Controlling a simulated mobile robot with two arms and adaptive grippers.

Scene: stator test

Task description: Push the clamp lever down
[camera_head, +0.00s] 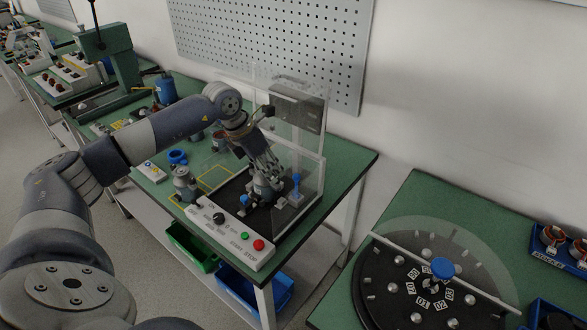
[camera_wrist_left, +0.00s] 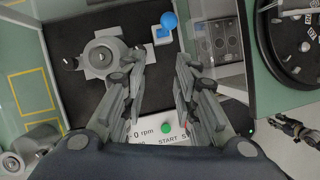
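A lever with a blue knob (camera_head: 296,180) stands upright at the right of the stator test fixture; a blue knob on a pale base also shows in the left wrist view (camera_wrist_left: 169,20). A second blue knob (camera_head: 244,199) is at the fixture's front left. A grey round motor-like part (camera_wrist_left: 103,53) sits on the black plate between them. My left gripper (camera_head: 268,168) is above this part, partly hiding it. In the left wrist view its fingers (camera_wrist_left: 160,80) are spread with nothing between them. What seems to be my right gripper (camera_wrist_left: 298,130) is small at the right edge.
A clear guard (camera_head: 312,150) stands around the fixture's back and right. A control panel (camera_head: 237,234) with green and red buttons is in front. A round black dial table (camera_head: 400,285) is at the right. Blue and green bins are below.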

